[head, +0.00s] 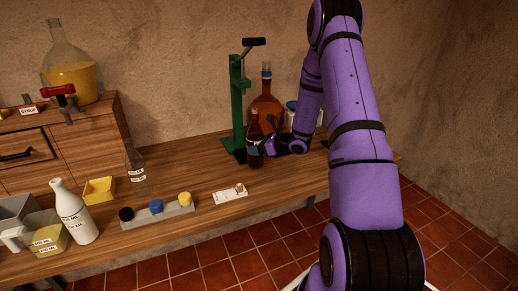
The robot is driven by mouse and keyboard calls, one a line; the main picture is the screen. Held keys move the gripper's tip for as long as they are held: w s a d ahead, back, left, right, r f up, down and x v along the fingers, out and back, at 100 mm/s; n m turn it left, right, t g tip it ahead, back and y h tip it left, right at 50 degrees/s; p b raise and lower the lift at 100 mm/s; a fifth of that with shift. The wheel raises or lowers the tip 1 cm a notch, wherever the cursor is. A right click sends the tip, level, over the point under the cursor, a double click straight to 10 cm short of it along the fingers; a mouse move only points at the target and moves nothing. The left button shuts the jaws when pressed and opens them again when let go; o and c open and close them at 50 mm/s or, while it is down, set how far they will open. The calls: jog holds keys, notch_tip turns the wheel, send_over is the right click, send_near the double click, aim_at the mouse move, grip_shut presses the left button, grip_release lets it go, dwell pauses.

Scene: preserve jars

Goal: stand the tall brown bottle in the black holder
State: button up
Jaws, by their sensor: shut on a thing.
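A slim dark brown bottle (254,128) stands upright on or just above the wooden table, in front of the green press. My gripper (257,148) reaches in from the right and is shut on this bottle around its lower body. A label shows in part beside the fingers. I cannot tell whether the bottle's base touches the table. A larger, rounder brown bottle (267,108) with a blue cap stands behind it. I cannot make out a black holder clearly in this view; my arm hides part of the table's right end.
A green press (238,110) stands close left of the bottle. A grey rack (158,216) with black, blue and yellow caps and a small white block (231,194) lie in front. A white bottle (73,212), clear bottle (137,168) and yellow tray (100,190) stand left.

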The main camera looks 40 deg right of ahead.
jog(key=shift+w+d+f, duration=0.4)
jog(key=shift+w+d, duration=0.05)
jog(key=shift+w, duration=1.35)
jog(key=shift+w+d+f, duration=0.45)
jog(key=shift+w, duration=1.4)
jog(key=shift+w+d+f, duration=0.4)
jog(key=shift+w+d, duration=0.05)
jog(key=shift+w, duration=1.35)
jog(key=o, duration=1.6)
jog(key=v, duration=1.1)
jog(key=shift+f, duration=0.1)
